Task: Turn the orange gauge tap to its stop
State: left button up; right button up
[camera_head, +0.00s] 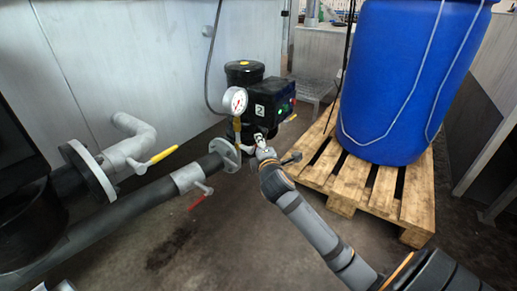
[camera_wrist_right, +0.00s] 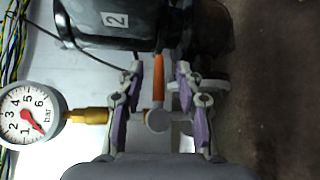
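The orange gauge tap (camera_wrist_right: 158,78) shows in the right wrist view as a slim orange lever, pointing up in the picture from a round grey valve body (camera_wrist_right: 158,120). My right gripper (camera_wrist_right: 160,72) has its purple-padded fingers on either side of the lever, with a visible gap on both sides. In the head view my right gripper (camera_head: 262,145) is beside the pipe below the gauge and hides most of the tap. The round white pressure gauge (camera_head: 235,100) also shows in the wrist view (camera_wrist_right: 30,114), joined by a brass stem (camera_wrist_right: 88,115). My left gripper is not in view.
A black pump unit labelled 2 (camera_head: 259,110) stands behind the gauge. A pipe valve with a yellow handle (camera_head: 164,154) and one with a red handle (camera_head: 196,202) are at the left. A blue barrel (camera_head: 405,80) stands on a wooden pallet (camera_head: 350,177) at the right.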

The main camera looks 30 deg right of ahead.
jog(key=shift+x, duration=0.85)
jog(key=shift+r, duration=0.1)
grip_shut()
